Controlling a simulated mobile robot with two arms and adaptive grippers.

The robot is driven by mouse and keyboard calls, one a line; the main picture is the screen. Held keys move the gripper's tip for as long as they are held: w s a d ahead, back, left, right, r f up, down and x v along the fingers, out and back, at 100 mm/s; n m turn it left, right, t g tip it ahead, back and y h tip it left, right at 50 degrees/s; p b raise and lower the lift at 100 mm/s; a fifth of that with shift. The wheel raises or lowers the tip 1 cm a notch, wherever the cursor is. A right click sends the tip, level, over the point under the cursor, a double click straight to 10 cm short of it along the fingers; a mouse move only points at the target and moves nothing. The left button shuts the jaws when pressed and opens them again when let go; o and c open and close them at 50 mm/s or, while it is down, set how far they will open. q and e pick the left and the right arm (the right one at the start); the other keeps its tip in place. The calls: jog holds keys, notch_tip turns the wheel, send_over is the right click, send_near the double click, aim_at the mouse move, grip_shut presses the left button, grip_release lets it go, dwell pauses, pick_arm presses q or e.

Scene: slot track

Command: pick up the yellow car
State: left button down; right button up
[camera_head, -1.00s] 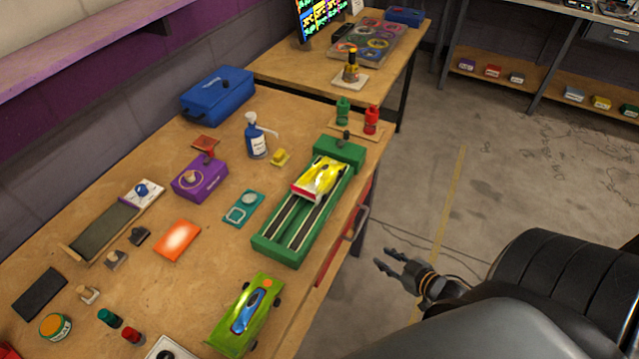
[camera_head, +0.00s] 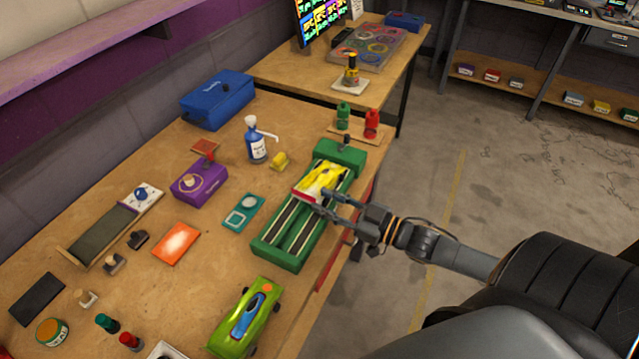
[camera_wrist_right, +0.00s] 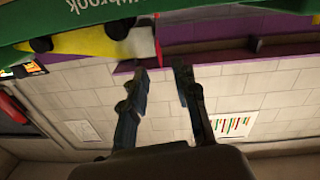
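The yellow car (camera_head: 322,180), with a red and white end, sits on the green slot track (camera_head: 282,253) near the track's far end block. My right gripper (camera_head: 326,204) reaches in from the right, its fingertips close to the car's red end. In the right wrist view the gripper (camera_wrist_right: 158,75) is open with nothing between its fingers. The yellow car (camera_wrist_right: 88,42) shows there at the top left, beside one fingertip; I cannot tell whether they touch. My left gripper is not in view.
A green car (camera_head: 232,338) stands near the table's front edge.

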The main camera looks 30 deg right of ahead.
aim_at(302, 194)
jog(key=shift+f+p+x, duration=0.1)
jog(key=shift+p+x, duration=0.3)
jog(key=shift+x, duration=1.25)
jog(key=shift+f+p+x, duration=0.15)
jog(key=shift+p+x, duration=0.2)
jog(key=shift+x, duration=1.3)
jog(key=shift+s, duration=0.1)
grip_shut()
